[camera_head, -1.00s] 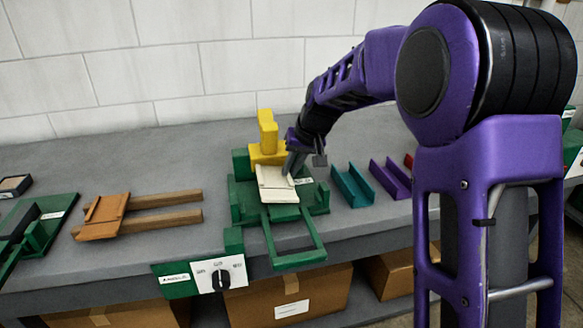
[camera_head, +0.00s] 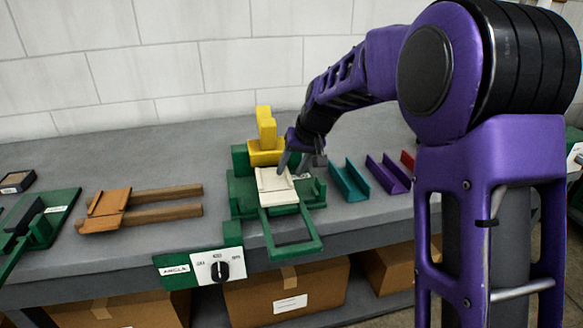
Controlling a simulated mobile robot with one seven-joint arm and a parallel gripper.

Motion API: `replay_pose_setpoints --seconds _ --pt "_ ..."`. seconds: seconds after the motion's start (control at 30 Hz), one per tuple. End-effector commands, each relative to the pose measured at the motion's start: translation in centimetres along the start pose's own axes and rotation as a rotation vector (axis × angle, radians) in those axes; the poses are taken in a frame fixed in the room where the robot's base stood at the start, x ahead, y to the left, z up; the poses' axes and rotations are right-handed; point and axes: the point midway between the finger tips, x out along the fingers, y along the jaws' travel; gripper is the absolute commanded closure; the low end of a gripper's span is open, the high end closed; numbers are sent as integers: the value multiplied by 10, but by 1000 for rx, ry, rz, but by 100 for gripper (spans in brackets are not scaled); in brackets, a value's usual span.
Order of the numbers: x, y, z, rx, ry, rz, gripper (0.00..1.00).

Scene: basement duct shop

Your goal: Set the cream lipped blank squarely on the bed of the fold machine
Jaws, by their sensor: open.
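The cream lipped blank (camera_head: 276,190) lies on the bed of the green fold machine (camera_head: 241,193), in front of the machine's yellow upper part (camera_head: 266,142). It looks close to square with the bed, though its far right part is partly hidden by my gripper. My gripper (camera_head: 287,171) is open, with its fingers at the blank's far right edge. I cannot tell whether a finger touches the blank. The machine's green handle frame (camera_head: 293,237) reaches forward over the bench's front edge.
An orange-brown blank (camera_head: 107,211) lies on two wooden rails (camera_head: 165,196) to the left. A teal channel (camera_head: 351,181) and a purple channel (camera_head: 388,174) stand right of the machine. A dial panel (camera_head: 218,269) is on the bench front. Another green machine (camera_head: 40,225) sits at far left.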

Motion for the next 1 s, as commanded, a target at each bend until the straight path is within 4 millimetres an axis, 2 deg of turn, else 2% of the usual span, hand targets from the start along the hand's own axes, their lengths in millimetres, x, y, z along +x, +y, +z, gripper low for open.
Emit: replay_pose_setpoints --seconds 0.2,0.37,0.8,1.0 --pt "-3 0 0 0 0 0 52" --pt "-24 0 -1 0 3 1 52" --pt "-129 0 -2 0 4 1 52" --pt "-162 0 -1 1 3 1 52"
